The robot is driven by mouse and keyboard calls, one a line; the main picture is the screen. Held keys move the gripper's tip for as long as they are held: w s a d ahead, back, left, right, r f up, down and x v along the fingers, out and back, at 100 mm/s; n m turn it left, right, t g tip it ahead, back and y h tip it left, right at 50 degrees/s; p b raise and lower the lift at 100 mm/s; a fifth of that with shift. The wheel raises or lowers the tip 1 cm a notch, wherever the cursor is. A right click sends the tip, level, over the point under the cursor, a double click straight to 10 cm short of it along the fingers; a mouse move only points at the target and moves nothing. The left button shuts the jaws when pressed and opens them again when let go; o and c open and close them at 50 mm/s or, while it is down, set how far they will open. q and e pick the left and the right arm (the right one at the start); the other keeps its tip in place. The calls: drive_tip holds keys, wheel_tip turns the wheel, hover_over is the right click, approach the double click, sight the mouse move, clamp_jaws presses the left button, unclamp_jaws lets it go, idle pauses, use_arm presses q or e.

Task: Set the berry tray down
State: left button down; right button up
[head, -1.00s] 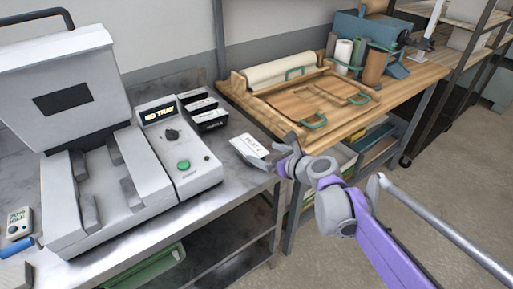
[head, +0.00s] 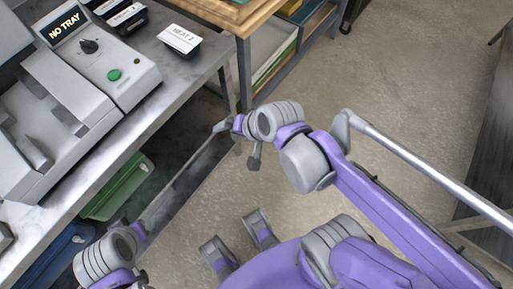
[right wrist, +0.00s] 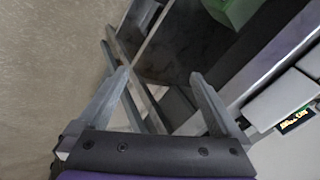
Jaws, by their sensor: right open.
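I cannot make out berries on any tray. A small black tray with a white label (head: 180,40) sits on the metal bench near its right end; the label looks like "MEAT 2" or "HEAT 2". My right gripper (head: 238,141) is open and empty, in front of the bench edge and apart from that tray. Its two spread fingers also show in the right wrist view (right wrist: 158,75), with nothing between them. My left wrist shows at the lower left of the head view, but its jaws are not clear.
The grey machine (head: 115,60) on the bench reads "NO TRAY". More black labelled trays (head: 128,16) stand beside it. A green crate (head: 118,185) and a blue crate (head: 55,255) are under the bench. A wooden table (head: 225,12) adjoins at the back. Floor to the right is clear.

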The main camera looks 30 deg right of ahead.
drive_tip(key=s+d+f+n+g+h, duration=0.1)
drive_tip(key=s+d+f+n+h, duration=0.1)
drive_tip(key=s+f+n, duration=0.2)
drive_tip(key=s+n, duration=0.2)
drive_tip(key=n, duration=0.2)
drive_tip(key=shift+s+d, duration=0.25)
drive_tip(key=shift+d, duration=0.1)
wheel_tip(320, 180, up, 9)
drive_tip(key=w+p, duration=0.1)
drive_tip(key=p, duration=0.7)
drive_tip(key=shift+w+r, duration=0.15)
drive_tip(key=shift+w, duration=0.15)
